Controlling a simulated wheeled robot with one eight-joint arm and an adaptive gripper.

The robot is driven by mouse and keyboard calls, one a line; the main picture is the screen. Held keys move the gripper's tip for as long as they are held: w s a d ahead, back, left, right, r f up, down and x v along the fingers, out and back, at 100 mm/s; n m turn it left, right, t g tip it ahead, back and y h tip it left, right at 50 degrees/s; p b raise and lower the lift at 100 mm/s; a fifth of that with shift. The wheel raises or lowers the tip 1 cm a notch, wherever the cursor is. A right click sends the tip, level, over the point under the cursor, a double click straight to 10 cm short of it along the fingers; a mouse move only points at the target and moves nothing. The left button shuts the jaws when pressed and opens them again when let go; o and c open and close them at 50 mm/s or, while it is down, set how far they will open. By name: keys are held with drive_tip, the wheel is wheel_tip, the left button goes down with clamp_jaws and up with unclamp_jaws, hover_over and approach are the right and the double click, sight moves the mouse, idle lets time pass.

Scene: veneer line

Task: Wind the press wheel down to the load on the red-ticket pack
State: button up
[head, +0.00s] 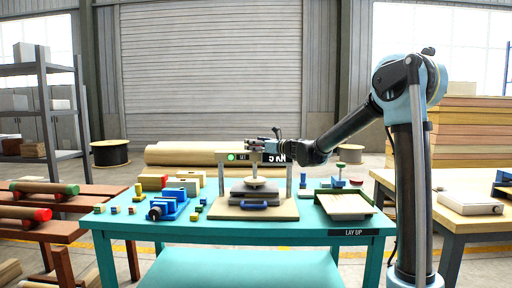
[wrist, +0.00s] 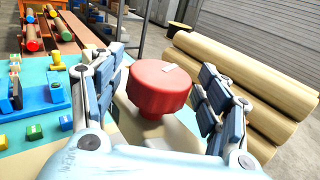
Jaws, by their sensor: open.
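The press (head: 289,182) stands on the teal table (head: 190,232). Its crossbar carries a small green light and a sign reading "5 KN". A round plate (head: 254,182) hangs on its screw over a dark stacked pack (head: 254,193); I see no red ticket on it. The red press wheel (wrist: 158,92), with a pale mark on top, shows in the wrist view. My gripper (wrist: 162,70) is open, with one finger on each side of the wheel; gaps show on both sides. In the head view my gripper (head: 263,145) is at the crossbar, and the wheel cannot be made out there.
A blue handle (head: 256,205) lies at the front of the press base. A blue vise-like device (head: 167,208) and several small blocks are left of the press. A green-edged tray (head: 345,205) is right. Large rolls (wrist: 222,80) lie behind the table.

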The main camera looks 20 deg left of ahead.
drive_tip(key=c, duration=1.1)
drive_tip(key=shift+m+t+h, duration=0.3)
drive_tip(key=shift+t, duration=0.1)
drive_tip(key=m+t+h, duration=0.1)
drive_tip(key=t, duration=0.1)
drive_tip(key=m+t+h, duration=0.2)
drive_tip(key=shift+s+a+m+t, duration=0.1)
drive_tip(key=shift+s+m+t, duration=0.05)
drive_tip(key=shift+m+t, duration=0.15)
drive_tip(key=shift+m+t+h, duration=1.6)
drive_tip(key=shift+m+h, duration=0.2)
drive_tip(key=shift+h, duration=0.7)
drive_tip(key=o, duration=1.1)
